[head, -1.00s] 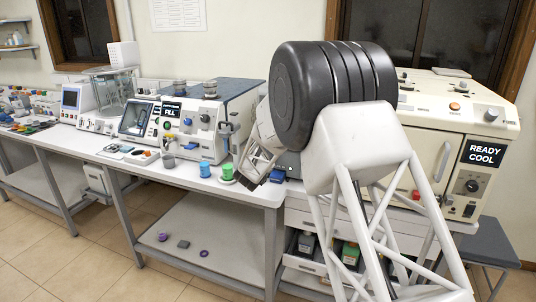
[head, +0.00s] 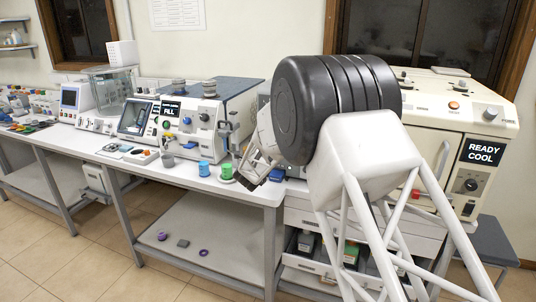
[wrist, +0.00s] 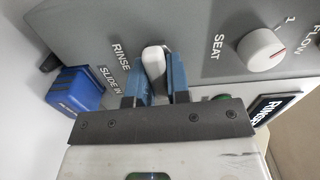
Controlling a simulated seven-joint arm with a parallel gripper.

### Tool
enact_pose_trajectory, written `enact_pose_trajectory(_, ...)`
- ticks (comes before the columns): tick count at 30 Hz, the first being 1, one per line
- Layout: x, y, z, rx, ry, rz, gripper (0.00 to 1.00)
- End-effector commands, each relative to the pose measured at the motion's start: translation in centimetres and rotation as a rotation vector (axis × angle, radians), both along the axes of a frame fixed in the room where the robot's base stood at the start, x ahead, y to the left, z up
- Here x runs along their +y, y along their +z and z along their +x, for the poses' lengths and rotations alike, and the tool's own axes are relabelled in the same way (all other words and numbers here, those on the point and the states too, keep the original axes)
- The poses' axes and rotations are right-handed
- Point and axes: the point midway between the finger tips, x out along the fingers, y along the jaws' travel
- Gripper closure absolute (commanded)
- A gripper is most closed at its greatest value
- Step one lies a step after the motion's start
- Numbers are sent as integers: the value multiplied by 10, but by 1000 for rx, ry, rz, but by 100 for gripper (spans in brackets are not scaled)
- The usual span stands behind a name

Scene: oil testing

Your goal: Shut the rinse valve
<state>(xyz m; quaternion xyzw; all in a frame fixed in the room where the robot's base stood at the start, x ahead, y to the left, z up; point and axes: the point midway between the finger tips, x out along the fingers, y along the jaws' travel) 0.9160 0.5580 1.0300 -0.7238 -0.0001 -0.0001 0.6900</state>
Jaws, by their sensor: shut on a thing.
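The rinse valve's white handle (wrist: 153,60) stands out from a grey panel beside the word RINSE in the wrist view. My gripper (wrist: 160,75) has its two blue fingers closed around this handle, one on each side. The foot of the handle is hidden between the fingers. In the head view my gripper (head: 252,172) reaches down at the bench edge, and the valve is hidden behind my arm.
A white SEAT knob (wrist: 261,49) sits right of the handle, with a FLOW label beyond. A blue block (wrist: 75,91) at SLIDE IN is to the left. A green cup (head: 227,170) and blue cup (head: 204,168) stand near my gripper.

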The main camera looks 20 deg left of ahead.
Motion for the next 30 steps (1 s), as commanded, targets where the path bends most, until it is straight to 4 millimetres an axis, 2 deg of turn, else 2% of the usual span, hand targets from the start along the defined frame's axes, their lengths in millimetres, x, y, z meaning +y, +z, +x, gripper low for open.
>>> enact_pose_trajectory(18,-1,-1,0,1,-1,64,100)
enact_pose_trajectory(19,-1,-1,0,1,-1,64,82)
enact_pose_trajectory(24,0,-1,0,1,-1,63,57)
enact_pose_trajectory(30,0,-1,0,0,0,63,57)
